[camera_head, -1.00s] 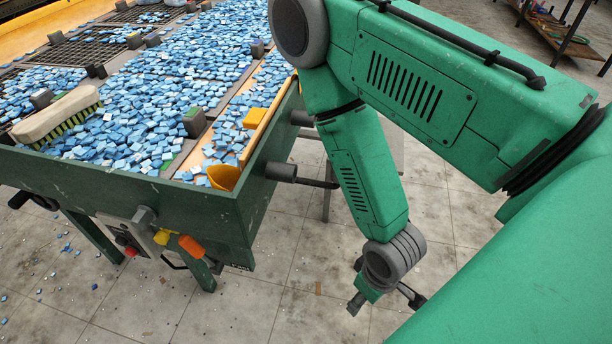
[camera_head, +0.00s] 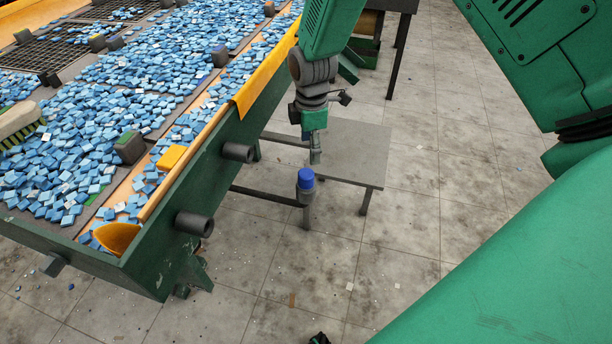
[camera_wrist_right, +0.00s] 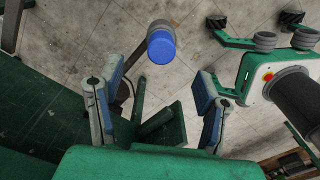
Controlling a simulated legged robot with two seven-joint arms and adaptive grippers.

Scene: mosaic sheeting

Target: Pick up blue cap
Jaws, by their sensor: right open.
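The blue cap (camera_head: 306,178) sits on top of a grey upright post beside the table, right of its long side. In the right wrist view the blue cap (camera_wrist_right: 161,46) is near the top centre, beyond the fingertips and between their lines. My right gripper (camera_head: 317,138) is just above the cap in the head view, pointing down and apart from it. In the wrist view my right gripper (camera_wrist_right: 160,84) has its two blue-padded fingers spread wide with nothing between them. My left gripper is not in view.
A green-sided table (camera_head: 212,190) covered with blue mosaic tiles fills the left. Grey round stubs (camera_head: 194,223) stick out from its side. A low grey platform (camera_head: 345,155) stands just behind the cap. The tiled floor to the right is mostly clear.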

